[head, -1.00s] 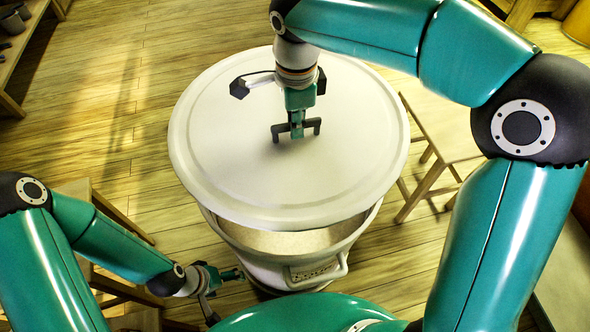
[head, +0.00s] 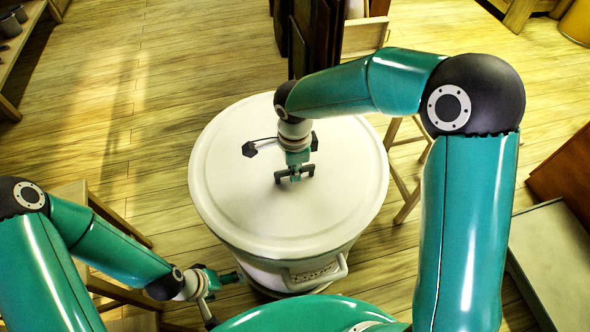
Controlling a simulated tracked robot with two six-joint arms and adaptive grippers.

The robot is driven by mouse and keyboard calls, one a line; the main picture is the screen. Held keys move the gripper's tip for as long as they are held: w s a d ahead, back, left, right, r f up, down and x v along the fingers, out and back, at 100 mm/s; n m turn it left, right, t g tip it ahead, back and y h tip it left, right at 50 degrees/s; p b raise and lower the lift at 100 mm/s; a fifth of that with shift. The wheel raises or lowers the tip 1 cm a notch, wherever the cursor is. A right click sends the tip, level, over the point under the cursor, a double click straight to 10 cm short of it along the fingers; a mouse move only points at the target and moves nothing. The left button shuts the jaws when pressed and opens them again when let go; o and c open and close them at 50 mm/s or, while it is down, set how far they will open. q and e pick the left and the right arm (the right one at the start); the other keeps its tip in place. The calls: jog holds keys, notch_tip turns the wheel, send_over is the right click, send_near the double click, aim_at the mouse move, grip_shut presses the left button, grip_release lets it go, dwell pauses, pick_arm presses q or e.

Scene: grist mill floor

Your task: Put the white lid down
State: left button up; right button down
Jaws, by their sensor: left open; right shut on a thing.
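The round white lid (head: 235,205) is level over the white bin (head: 265,268) in the middle of the head view. It covers the bin's mouth, and I see no gap along the front edge. My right gripper (head: 294,176) comes down from above and is shut on the lid's dark handle at its centre. My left gripper (head: 226,292) is open and empty, low beside the bin's left side, apart from the lid. The bin's front shows a label and a side handle. The back of the bin is hidden under the lid.
A wooden stool (head: 404,200) stands right of the bin, partly behind my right arm. Wooden furniture (head: 110,215) stands at the left by my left arm. A pale-topped box (head: 555,255) is at the far right.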

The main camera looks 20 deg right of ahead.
jog(key=shift+f, duration=0.3)
jog(key=shift+f, duration=0.1)
jog(key=c, duration=1.2)
grip_release()
jog(key=shift+r, duration=0.3)
notch_tip(320, 180, up, 12)
jog(key=shift+s+f+p, duration=0.1)
jog(key=shift+f+p, duration=0.1)
jog(key=shift+p, duration=0.15)
